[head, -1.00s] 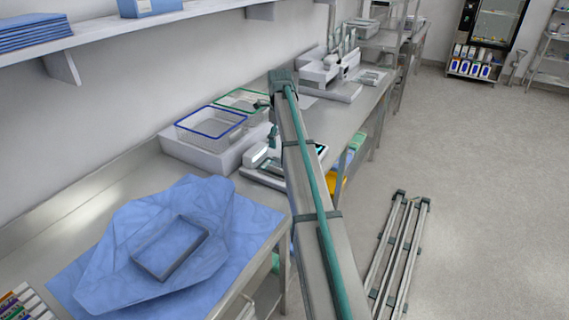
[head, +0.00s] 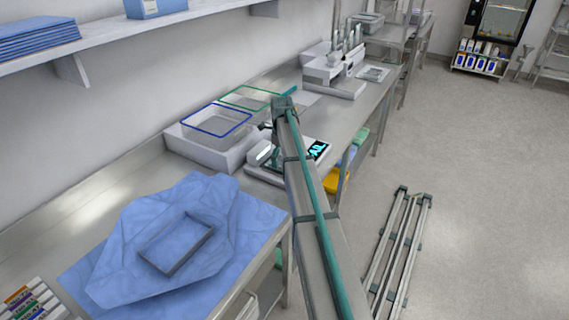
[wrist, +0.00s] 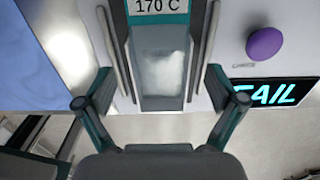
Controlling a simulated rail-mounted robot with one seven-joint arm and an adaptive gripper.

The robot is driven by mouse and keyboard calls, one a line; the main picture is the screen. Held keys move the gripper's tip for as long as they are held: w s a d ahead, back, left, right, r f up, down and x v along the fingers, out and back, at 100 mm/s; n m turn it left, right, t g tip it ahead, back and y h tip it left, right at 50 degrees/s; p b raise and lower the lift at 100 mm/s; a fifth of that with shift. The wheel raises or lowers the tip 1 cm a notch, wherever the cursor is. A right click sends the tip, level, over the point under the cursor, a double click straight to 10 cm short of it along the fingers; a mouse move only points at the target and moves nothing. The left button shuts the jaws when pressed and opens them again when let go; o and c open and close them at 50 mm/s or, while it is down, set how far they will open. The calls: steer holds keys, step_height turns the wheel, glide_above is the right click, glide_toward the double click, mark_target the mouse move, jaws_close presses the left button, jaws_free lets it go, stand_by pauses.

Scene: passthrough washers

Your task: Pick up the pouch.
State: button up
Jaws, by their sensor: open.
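In the wrist view a cloudy, see-through pouch (wrist: 162,75) with a teal band lies flat on a pale device, below a "170 C" label. Thin metal rods run along both sides of it. My gripper (wrist: 160,88) is open, with one finger on each side of the pouch and gaps between fingers and pouch. I cannot tell how high the fingertips are above it. In the head view my gripper (head: 268,135) hangs over the white device (head: 262,155) on the bench. The pouch cannot be made out there.
The device has a lit screen (wrist: 272,92) reading "FAIL" and a purple knob (wrist: 265,43). Wire baskets (head: 217,122) stand behind it. Blue wrap (head: 130,255) with a grey frame (head: 176,245) lies nearer on the bench. A shelf (head: 100,42) runs above.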

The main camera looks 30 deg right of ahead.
steer(key=shift+f, duration=0.65)
steer(key=c, duration=0.9)
steer(key=shift+r, duration=0.25)
